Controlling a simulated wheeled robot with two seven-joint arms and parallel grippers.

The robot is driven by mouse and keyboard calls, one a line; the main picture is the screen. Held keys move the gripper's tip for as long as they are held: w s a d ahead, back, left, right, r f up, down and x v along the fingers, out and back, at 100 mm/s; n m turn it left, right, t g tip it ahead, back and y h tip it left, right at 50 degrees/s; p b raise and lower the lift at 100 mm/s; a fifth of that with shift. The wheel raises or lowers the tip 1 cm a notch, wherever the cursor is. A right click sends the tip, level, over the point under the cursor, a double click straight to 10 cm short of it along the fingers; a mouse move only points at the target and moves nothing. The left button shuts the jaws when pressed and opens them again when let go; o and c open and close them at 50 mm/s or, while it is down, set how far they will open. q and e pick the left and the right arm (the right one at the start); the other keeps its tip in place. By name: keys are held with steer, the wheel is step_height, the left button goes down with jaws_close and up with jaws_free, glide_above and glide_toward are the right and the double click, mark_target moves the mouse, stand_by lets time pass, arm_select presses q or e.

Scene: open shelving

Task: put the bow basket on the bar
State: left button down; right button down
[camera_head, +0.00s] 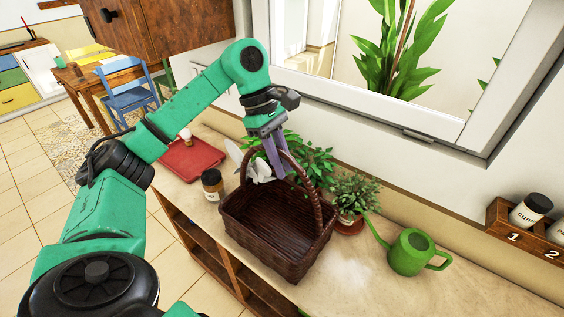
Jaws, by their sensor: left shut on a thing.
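A dark brown wicker basket (269,243) with a tall arched handle stands on, or just above, the pale top of the open shelving (346,289); I cannot tell if it touches. It looks empty. My left gripper (275,173) reaches down over the basket's back rim from the left, its purple fingers at the handle's upper left part. It is shut on the basket handle. My right gripper is not in view.
A green watering can (409,252) and a potted plant (352,194) stand right of the basket. A brown jar (212,184) and a red tray (190,158) are at its left. A numbered spice rack (524,231) hangs at far right. The counter's front right is clear.

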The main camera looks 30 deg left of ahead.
arm_select(q)
steer(key=shift+w, duration=0.1)
steer(key=c, duration=0.8)
jaws_free()
